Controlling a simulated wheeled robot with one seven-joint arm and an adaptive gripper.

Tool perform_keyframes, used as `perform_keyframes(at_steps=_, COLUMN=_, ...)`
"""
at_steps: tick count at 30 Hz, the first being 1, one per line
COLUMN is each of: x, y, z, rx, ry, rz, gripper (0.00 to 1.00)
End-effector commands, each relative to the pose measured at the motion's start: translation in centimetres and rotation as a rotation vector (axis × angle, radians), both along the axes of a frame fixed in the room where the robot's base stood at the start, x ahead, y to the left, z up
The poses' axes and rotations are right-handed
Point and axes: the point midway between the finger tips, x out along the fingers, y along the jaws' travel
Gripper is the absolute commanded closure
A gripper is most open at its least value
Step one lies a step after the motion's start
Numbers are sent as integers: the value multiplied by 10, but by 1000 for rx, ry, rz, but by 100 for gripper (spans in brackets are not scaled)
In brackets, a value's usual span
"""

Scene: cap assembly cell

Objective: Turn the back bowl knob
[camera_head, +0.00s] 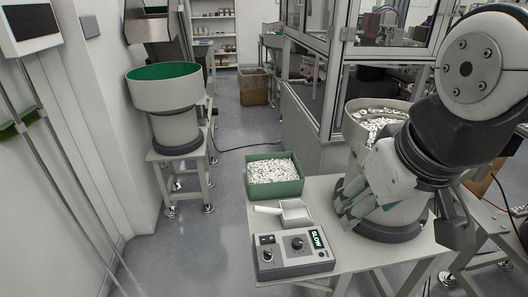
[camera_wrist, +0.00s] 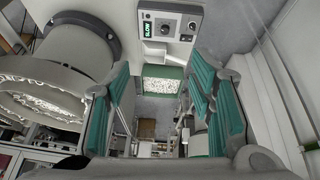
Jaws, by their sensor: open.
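The grey control box (camera_head: 291,254) stands at the front left of the grey table (camera_head: 330,210). A larger black knob (camera_head: 298,243) sits near the middle of its face, and a smaller knob (camera_head: 267,256) at its front left. I cannot tell which belongs to the back bowl. A green "SLOW" display (camera_head: 317,239) is lit on its right. In the wrist view the box (camera_wrist: 170,22) is at the top, beyond the fingertips. My gripper (camera_head: 352,200) is up and right of the box, in front of the near bowl feeder. In the wrist view its teal fingers (camera_wrist: 158,78) are apart and empty.
A green bin of white parts (camera_head: 275,176) and a white scoop (camera_head: 290,210) stand behind the box. The near bowl feeder (camera_head: 385,112) is at right. Another feeder with a green-lined bowl (camera_head: 165,90) stands at back left. Floor at left is clear.

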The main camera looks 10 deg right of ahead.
Motion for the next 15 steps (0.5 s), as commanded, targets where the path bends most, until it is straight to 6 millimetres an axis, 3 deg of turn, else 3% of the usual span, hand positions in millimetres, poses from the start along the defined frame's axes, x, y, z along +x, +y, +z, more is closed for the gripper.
perform_keyframes(at_steps=8, x=73, y=-9, z=-28, rx=-180, ry=150, rz=232, gripper=50)
perform_keyframes(at_steps=15, x=137, y=-13, z=-75, rx=-271, ry=272, rz=482, gripper=50)
